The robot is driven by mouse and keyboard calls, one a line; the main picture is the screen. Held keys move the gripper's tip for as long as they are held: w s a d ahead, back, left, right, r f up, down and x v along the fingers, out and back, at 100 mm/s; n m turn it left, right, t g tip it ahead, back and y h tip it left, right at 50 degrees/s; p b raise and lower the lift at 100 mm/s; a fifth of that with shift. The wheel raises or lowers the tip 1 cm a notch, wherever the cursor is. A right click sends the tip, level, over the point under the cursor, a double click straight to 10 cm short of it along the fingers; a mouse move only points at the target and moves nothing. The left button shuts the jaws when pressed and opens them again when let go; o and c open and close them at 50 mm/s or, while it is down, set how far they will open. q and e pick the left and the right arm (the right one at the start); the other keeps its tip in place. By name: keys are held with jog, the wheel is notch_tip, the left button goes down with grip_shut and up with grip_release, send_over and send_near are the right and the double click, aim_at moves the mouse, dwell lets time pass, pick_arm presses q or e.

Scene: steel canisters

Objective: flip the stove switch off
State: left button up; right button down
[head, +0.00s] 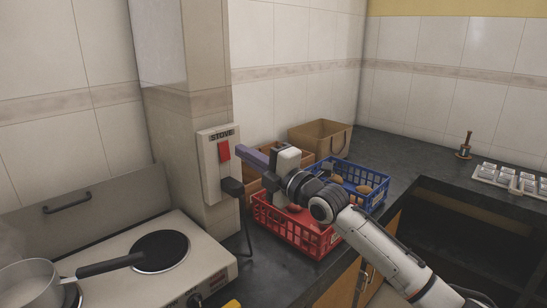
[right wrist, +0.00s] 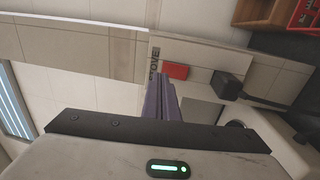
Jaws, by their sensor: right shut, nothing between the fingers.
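The stove switch (head: 224,150) is a red rocker on a white wall panel (head: 211,178) labelled STOVE, on the tiled pillar. A black plug (head: 232,187) with a cable sits below it on the panel. My right gripper (head: 241,149) has purple fingers, shut and empty, pointing left just to the right of the switch. In the right wrist view the fingers (right wrist: 160,88) end close to the red switch (right wrist: 176,71), and the plug (right wrist: 228,86) lies to its right. I cannot tell whether the fingertips touch the switch. My left gripper is not in view.
The stove (head: 185,262) stands at the lower left with a black pan (head: 160,252) and a steaming pot (head: 30,282). Under my right arm are a red basket (head: 283,233) and a blue basket (head: 376,195). A cardboard box (head: 318,138) stands behind.

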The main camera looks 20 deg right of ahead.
jog(key=r+b+v, duration=0.1)
jog(key=r+v, duration=0.1)
jog(key=v, duration=0.6)
jog(key=shift+s, duration=0.4)
jog(key=shift+d, duration=0.15)
jog(key=s+a+f+m+g+h, duration=0.25)
jog(key=s+f+m, duration=0.3)
jog(key=f, duration=0.65)
jog(key=s+a+f+m+g+h, duration=0.1)
jog(key=s+a+f+m+g, duration=0.25)
jog(key=s+f, duration=0.6)
jog(key=s+d+f+m+g+h, duration=0.2)
jog(key=s+f+m+g, duration=0.2)
jog(key=s+f+m, duration=0.5)
jog(key=s+d+f+m+g+h, duration=0.15)
jog(key=s+f+g, duration=0.45)
jog(key=s, duration=0.8)
jog(key=w+a+f+t+y, duration=0.1)
jog(key=w+a+f+t, duration=0.1)
jog(key=f, duration=0.4)
jog(key=w+a+f+t+y, duration=0.1)
jog(key=w+a+f+t, duration=0.1)
jog(key=f, duration=0.5)
jog(key=shift+w+a+m+t, duration=0.35)
jog(key=shift+a+t, duration=0.45)
jog(key=shift+t, duration=0.3)
